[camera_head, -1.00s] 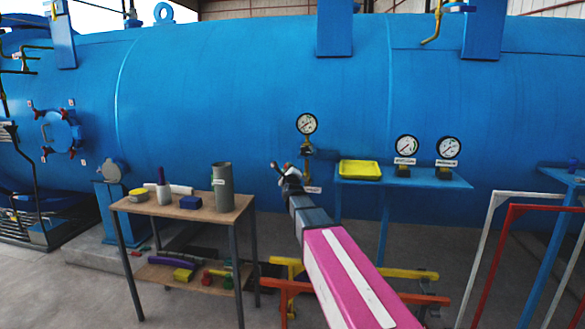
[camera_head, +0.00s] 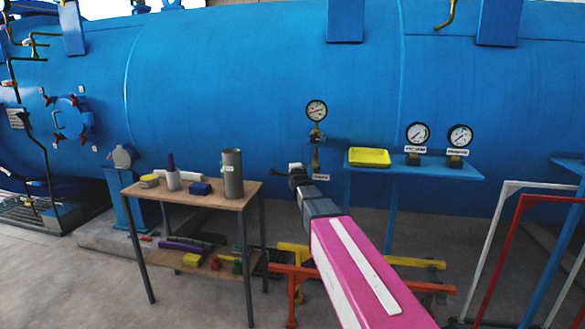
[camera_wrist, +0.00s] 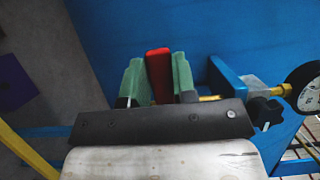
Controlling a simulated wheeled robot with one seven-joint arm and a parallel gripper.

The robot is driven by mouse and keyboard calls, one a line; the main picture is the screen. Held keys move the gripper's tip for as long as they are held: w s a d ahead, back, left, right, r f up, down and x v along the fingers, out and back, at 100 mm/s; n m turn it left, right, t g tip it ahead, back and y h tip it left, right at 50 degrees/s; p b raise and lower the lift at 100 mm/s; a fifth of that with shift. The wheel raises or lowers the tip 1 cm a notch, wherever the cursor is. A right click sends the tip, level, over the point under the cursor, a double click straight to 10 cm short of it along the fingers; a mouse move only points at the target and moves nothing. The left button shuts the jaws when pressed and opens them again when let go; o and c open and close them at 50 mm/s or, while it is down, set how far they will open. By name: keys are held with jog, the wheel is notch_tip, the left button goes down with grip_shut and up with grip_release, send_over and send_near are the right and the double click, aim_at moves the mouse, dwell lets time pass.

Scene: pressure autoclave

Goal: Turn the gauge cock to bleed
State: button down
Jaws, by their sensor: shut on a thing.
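The round gauge (camera_head: 316,110) has a white dial and is mounted on a brass stem in front of the blue vessel. The cock (camera_head: 317,137) sits on the stem just below it. In the wrist view, a red handle (camera_wrist: 158,75) stands between the green fingertips of my gripper (camera_wrist: 157,80), which is shut on it.
A blue shelf (camera_head: 430,172) right of the gauge holds a yellow tray (camera_head: 369,157) and two more gauges (camera_head: 418,134). A wooden table (camera_head: 215,205) with several items stands left of my arm. Red and white rails (camera_head: 510,215) are at the right.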

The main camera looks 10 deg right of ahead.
jog(key=shift+f, duration=0.2)
dwell(0.3)
jog(key=c, duration=0.9)
grip_release()
jog(key=s, duration=1.1)
jog(key=shift+d, duration=0.4)
jog(key=shift+w, duration=0.1)
